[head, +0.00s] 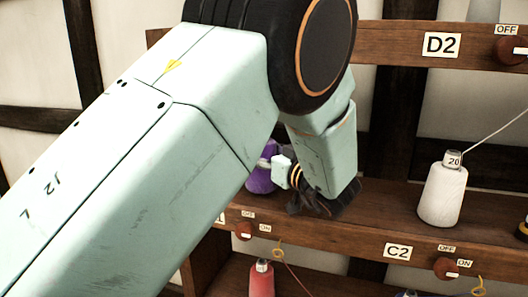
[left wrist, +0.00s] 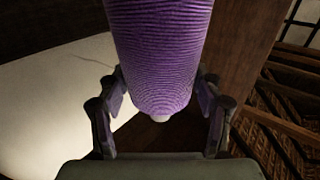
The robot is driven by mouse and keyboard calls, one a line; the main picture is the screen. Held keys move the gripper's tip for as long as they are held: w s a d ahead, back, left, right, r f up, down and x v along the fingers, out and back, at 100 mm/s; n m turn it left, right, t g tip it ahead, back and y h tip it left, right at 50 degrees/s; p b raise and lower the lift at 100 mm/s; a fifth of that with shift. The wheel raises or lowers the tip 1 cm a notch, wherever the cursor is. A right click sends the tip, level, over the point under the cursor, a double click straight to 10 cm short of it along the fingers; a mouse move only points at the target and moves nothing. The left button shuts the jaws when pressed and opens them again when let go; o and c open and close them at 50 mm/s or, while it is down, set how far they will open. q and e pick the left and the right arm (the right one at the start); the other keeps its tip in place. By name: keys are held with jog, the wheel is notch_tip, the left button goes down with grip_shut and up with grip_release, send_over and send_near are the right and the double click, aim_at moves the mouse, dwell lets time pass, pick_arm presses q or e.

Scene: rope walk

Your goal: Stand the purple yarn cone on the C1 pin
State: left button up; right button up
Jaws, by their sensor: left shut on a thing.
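The purple yarn cone (head: 261,178) shows at the C shelf's left end, partly hidden behind my left arm and gripper. My left gripper (head: 283,170) is shut on it from the right. In the left wrist view the cone (left wrist: 158,55) fills the space between the two fingers of the gripper (left wrist: 160,108), with a pale tip at its lower end. A label ending in 1 (head: 221,218) is on the shelf edge below the cone, mostly covered by my arm. The C1 pin is hidden, so I cannot tell whether the cone is on it. My right gripper is out of view.
A white cone (head: 442,195) marked 20 stands above the C2 label (head: 397,251), its thread running up right. Red-brown knobs (head: 243,231) with OFF/ON labels line the shelf edge. A red cone (head: 262,281) is below. The D2 shelf (head: 400,43) runs above.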

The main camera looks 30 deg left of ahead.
pick_arm(q)
jog(key=shift+f, duration=0.3)
jog(key=shift+r, duration=0.2)
jog(key=shift+r+p, duration=0.3)
jog(key=shift+p, duration=0.05)
jog(key=shift+r+p, duration=0.35)
dwell(1.0)
jog(key=shift+f, duration=0.85)
dwell(0.4)
jog(key=o, duration=1)
jog(key=shift+s+f, duration=0.1)
